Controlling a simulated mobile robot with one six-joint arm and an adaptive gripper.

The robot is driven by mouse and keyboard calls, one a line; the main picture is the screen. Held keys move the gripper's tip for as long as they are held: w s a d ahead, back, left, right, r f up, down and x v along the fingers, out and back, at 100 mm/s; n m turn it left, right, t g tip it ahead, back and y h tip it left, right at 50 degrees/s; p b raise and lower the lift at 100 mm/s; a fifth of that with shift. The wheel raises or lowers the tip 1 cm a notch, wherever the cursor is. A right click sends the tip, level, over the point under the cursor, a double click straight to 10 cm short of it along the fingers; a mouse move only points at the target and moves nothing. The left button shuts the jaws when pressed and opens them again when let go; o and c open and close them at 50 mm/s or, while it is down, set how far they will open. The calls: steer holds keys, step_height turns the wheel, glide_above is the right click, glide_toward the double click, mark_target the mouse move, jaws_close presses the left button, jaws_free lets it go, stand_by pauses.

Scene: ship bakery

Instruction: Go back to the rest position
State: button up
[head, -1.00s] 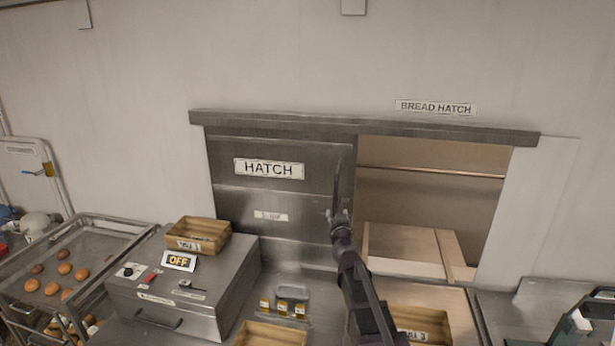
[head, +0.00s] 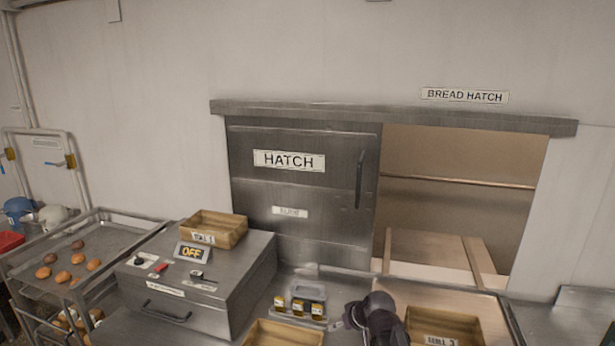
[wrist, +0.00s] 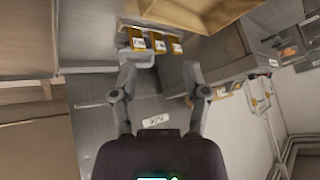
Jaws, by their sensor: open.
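My gripper (wrist: 160,95) shows in the wrist view with its two fingers spread apart and nothing between them. In the head view my dark arm (head: 377,318) is low in the picture, in front of the counter and left of a wooden tray. The fingertips are hard to make out there. The sliding hatch door (head: 300,205), a grey metal panel with a vertical handle (head: 361,178), covers the left part of the opening. The right part of the bread hatch (head: 460,155) is open. My gripper is apart from the door handle.
A rack of buns (head: 70,262) stands far left.

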steer(key=s+d+f+m+g+h+b, duration=0.2)
steer(key=s+d+f, duration=0.2)
steer(key=s, duration=0.2)
steer(key=s+d+f+m+g+h+b, duration=0.2)
steer(key=s+d+f+g, duration=0.1)
steer(key=s, duration=0.3)
steer(key=shift+s+d+f+g+h, duration=0.2)
steer(key=shift+d+f+g+h, duration=0.15)
steer(key=shift+f, duration=0.5)
